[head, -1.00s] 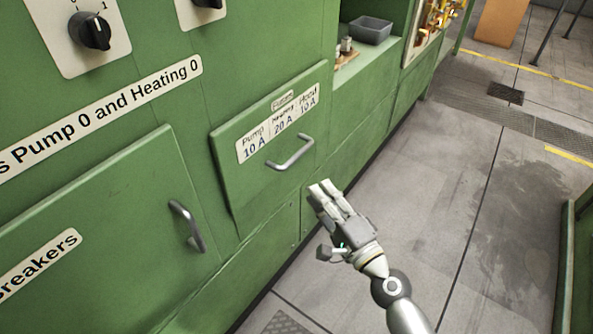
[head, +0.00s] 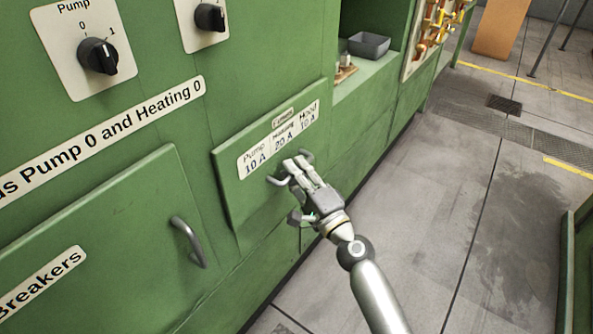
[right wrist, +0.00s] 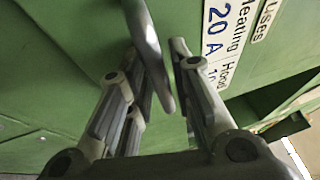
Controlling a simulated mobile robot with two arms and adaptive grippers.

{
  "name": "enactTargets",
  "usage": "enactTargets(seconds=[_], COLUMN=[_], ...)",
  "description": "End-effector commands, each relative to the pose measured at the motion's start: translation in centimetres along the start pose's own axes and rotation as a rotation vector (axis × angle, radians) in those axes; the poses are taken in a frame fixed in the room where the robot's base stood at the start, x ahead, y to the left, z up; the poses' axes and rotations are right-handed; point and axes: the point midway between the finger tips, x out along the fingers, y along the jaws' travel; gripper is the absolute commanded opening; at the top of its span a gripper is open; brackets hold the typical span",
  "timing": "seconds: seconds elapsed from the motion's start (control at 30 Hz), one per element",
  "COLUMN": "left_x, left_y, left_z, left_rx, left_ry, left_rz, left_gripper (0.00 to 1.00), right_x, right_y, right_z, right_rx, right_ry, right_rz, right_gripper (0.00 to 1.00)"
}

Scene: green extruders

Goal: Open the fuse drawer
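The fuse drawer (head: 240,205) is a green panel in the cabinet front. It carries a small title plate and a white label reading Pump 10 A, Heating 20 A, Hood 10 A. Its front shows no visible opening. The grey bar handle (head: 273,181) is partly hidden behind my right gripper (head: 291,168). In the right wrist view the handle (right wrist: 148,45) runs between the two fingers of the right gripper (right wrist: 160,65). The fingers are apart around it, with a narrow gap on the right finger's side. My left gripper is not in view.
The breakers door (head: 100,225) with its own handle (head: 188,242) is at the left. Rotary switches (head: 98,56) are above it. A grey bin (head: 369,44) stands in an open recess beyond the drawer. The floor (head: 430,220) at the right is clear.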

Motion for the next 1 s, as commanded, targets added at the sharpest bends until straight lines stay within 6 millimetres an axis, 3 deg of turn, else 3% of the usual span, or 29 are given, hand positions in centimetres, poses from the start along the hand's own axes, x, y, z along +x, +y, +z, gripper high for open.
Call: enactTargets(seconds=[0.27, 0.43, 1.0], left_x=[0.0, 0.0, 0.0], left_y=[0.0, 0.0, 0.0], left_z=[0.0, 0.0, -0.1], left_rx=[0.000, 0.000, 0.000], left_ry=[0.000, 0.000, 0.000], left_rz=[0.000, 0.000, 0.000], left_gripper=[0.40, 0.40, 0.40], right_x=[0.1, 0.1, -0.9], right_y=[0.0, 0.0, 0.0], right_z=[0.0, 0.0, -0.4], right_rx=[0.000, 0.000, -0.001], right_ry=[0.000, 0.000, 0.000], right_rz=[0.000, 0.000, 0.003], right_gripper=[0.20, 0.00, 0.00])
